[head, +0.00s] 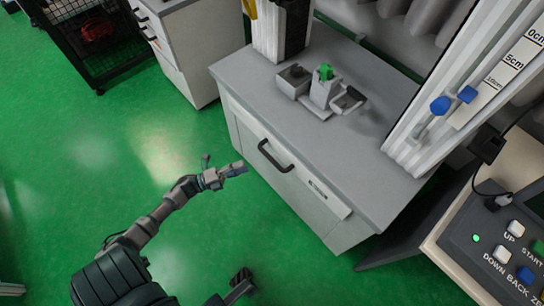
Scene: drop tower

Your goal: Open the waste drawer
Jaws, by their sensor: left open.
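The waste drawer (252,138) is the pale front panel just below the grey top of the cabinet in the middle of the head view. It looks shut, flush with the cabinet. Its dark bar handle (275,157) sits left of a small label plate. My left gripper (240,169) is open and empty. It is in front of the drawer, a little left of and below the handle in the picture, and appears apart from it.
A grey fixture with a green piece (326,72) stands on the cabinet top (375,150). The drop tower with a blue knob (440,105) rises at right, beside a button panel (495,245). Another cabinet (190,50) and a black wire cart (95,35) stand behind. Green floor before the drawer is clear.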

